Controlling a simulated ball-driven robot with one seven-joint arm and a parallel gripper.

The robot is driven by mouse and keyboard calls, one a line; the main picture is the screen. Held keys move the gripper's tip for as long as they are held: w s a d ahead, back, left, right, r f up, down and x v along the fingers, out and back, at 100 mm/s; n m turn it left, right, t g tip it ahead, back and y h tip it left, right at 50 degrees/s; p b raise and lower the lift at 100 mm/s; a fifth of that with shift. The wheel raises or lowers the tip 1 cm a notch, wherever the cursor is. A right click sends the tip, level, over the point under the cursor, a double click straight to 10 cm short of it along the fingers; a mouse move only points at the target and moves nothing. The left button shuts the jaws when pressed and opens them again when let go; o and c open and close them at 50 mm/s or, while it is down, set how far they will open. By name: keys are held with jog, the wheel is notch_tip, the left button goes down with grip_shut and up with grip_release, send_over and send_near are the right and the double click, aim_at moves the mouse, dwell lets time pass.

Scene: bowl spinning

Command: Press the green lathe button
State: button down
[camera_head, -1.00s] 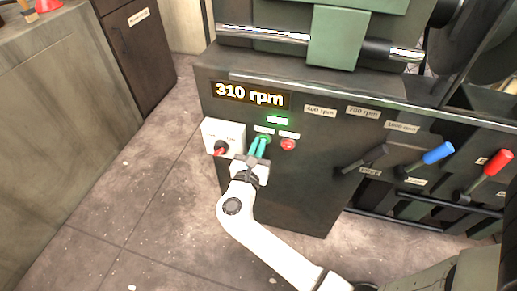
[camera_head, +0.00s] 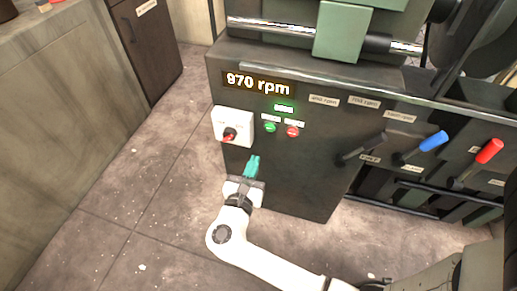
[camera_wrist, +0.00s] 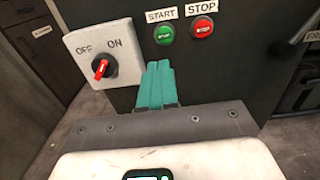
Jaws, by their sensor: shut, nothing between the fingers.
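The green START button (camera_head: 270,127) is on the dark front panel of the lathe (camera_head: 300,180), under a label. In the wrist view the green button (camera_wrist: 164,34) is fully visible above my fingertips. My gripper (camera_head: 253,160) has teal fingers held together with nothing between them. It is below the button and apart from it. In the wrist view the fingers (camera_wrist: 157,84) point up toward the panel, a little below the button. The display (camera_head: 258,84) reads 970 rpm, and a small green light (camera_head: 284,108) is lit above the buttons.
The red STOP button (camera_head: 292,131) is just right of the green one. A white OFF/ON switch box (camera_head: 233,125) with a red knob is to the left. Levers with blue (camera_head: 433,141) and red (camera_head: 489,151) handles stick out at the right. Open floor lies left.

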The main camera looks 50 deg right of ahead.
jog(key=shift+v, duration=1.15)
